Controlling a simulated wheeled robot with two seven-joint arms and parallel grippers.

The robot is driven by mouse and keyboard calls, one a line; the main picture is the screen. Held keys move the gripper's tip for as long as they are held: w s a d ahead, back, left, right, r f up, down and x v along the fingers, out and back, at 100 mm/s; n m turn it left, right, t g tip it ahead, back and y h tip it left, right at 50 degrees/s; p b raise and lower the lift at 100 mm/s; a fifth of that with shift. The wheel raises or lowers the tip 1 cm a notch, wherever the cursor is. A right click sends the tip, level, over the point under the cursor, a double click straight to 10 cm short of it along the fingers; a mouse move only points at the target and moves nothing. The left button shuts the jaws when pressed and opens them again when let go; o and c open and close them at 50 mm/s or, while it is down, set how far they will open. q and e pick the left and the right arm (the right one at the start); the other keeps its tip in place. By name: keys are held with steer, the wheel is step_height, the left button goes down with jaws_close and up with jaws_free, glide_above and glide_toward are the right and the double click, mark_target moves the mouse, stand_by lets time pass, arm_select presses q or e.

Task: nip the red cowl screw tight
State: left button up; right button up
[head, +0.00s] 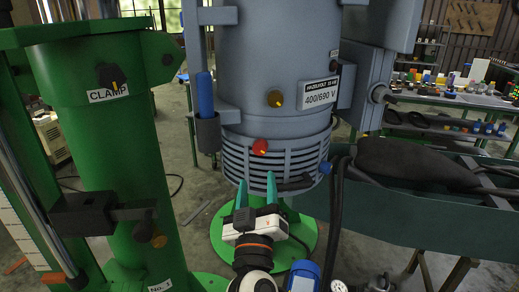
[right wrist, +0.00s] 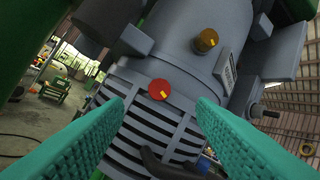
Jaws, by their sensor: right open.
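The red cowl screw (head: 260,147) is a round red knob with a yellow mark on the slotted cowl (head: 285,165) at the bottom of the grey motor (head: 270,60). In the right wrist view the red screw (right wrist: 159,89) lies beyond and between the two green fingers. My right gripper (head: 257,186) is open and empty, just below the screw and apart from it. Its green fingers also show in the right wrist view (right wrist: 160,115). My left gripper is not in view.
A yellow-brown knob (head: 275,98) sits higher on the motor, and a blue knob (head: 325,168) on the cowl's right side. A green column marked CLAMP (head: 100,130) stands at left. A dark cable (head: 338,205) hangs right of the cowl. A bench with small parts (head: 450,98) stands behind.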

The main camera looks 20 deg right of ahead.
mark_target(259, 150)
steer(key=p+x, duration=0.2)
steer(key=x, duration=0.5)
steer(key=shift+w+d, duration=0.15)
steer(key=shift+w+d+p, duration=0.1)
steer(key=shift+w+p, duration=0.2)
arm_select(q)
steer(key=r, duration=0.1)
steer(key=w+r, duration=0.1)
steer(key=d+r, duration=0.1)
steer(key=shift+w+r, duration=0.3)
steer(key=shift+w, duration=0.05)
arm_select(e)
steer(key=shift+w+d+r, duration=0.1)
steer(key=shift+w, duration=0.3)
steer(key=c, duration=1)
steer(key=shift+o, duration=0.2)
steer(key=m+b, duration=0.1)
steer(key=b, duration=0.3)
steer(key=shift+f+m+h, duration=0.25)
steer(key=shift+m+h, duration=0.15)
steer(key=shift+r+b, duration=0.15)
steer(key=shift+b, duration=0.2)
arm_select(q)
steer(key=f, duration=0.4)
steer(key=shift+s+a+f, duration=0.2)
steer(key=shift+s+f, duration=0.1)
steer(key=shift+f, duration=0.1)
arm_select(e)
steer(key=shift+r, duration=0.1)
